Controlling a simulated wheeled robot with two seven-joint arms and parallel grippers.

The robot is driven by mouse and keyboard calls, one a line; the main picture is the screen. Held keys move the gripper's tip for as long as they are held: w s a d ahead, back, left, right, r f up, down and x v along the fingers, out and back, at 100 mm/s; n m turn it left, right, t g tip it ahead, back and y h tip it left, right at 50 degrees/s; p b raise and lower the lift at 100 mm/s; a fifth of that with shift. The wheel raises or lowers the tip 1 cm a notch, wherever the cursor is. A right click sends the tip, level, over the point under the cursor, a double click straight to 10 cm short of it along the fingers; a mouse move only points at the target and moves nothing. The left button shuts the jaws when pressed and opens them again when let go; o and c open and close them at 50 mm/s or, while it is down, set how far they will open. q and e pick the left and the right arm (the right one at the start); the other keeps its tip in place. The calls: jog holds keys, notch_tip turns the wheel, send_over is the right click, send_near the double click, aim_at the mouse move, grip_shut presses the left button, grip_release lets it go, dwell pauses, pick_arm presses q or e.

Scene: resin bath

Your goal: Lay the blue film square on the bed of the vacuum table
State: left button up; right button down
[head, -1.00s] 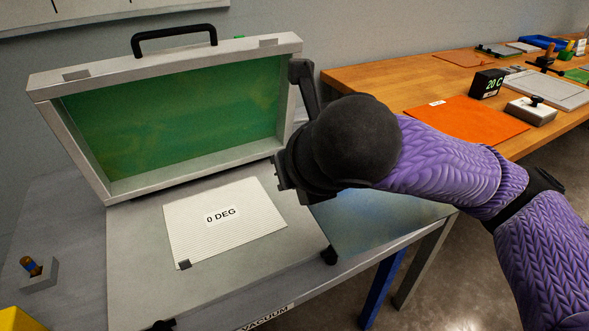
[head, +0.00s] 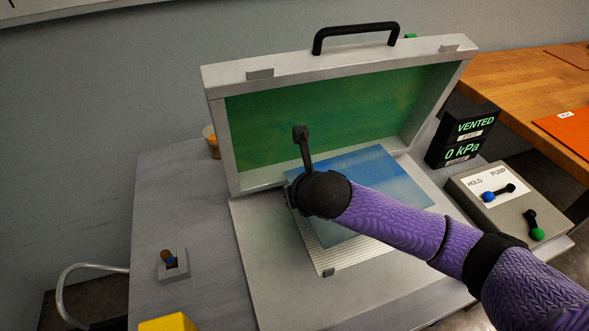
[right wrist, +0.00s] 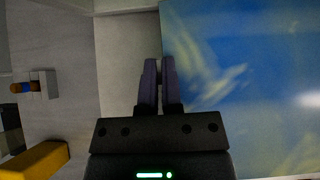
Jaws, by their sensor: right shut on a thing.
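The blue film square (head: 385,172) is a glossy, see-through blue sheet; it also fills the right of the right wrist view (right wrist: 245,85). It lies over much of the white ribbed sheet on the grey bed (head: 262,250) of the vacuum table. My right gripper (right wrist: 158,78) is shut on the film's left edge. In the head view my right wrist and forearm cover the fingers and part of the film. I cannot tell whether the film touches the bed. My left gripper is out of view.
The lid (head: 330,115) with a green inner face stands open behind the bed. A VENTED, 0 kPa display (head: 465,137) and a HOLD/PUMP control box (head: 510,205) stand at right. A small grey holder (head: 173,268) and a yellow block (head: 168,323) are at left.

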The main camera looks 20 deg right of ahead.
jog(key=shift+r, duration=0.1)
jog(key=shift+r+p, duration=0.2)
jog(key=shift+p, duration=0.55)
notch_tip(320, 180, down, 5)
jog(key=b, duration=0.2)
jog(key=shift+r+b, duration=0.1)
jog(key=shift+b, duration=0.25)
jog(key=shift+f, duration=0.4)
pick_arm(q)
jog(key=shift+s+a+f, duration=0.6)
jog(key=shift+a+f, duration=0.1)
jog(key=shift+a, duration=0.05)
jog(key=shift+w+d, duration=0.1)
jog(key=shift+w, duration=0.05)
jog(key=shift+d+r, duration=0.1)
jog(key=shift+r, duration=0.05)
pick_arm(e)
jog(key=shift+r, duration=0.1)
